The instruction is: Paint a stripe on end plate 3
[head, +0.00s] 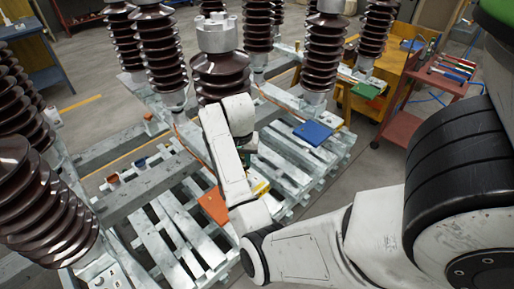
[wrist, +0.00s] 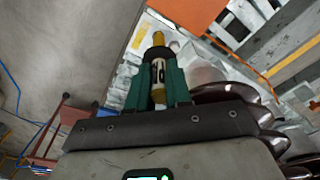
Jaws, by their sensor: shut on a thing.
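My gripper (wrist: 158,68) has green fingers shut on a paint marker (wrist: 158,42) with a yellow-gold end and a pale, dark-marked barrel. In the head view my arm mostly hides the gripper; a green bit (head: 248,143) shows beside the wrist, and I cannot make out the marker there. Coloured plates lie on the frames: orange (head: 213,206), yellow (head: 259,187), blue (head: 313,132) and green (head: 367,90). No number is readable, so I cannot tell which is end plate 3. In the wrist view an orange plate (wrist: 188,12) lies beyond the marker, apart from it.
Brown ribbed insulators (head: 155,45) stand on grey metal frames around my arm. Pale slatted pallets (head: 160,235) lie below. At the right are a yellow cart (head: 385,70) and a red cart (head: 408,125) with several coloured pens (head: 455,65). Floor shows at the left.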

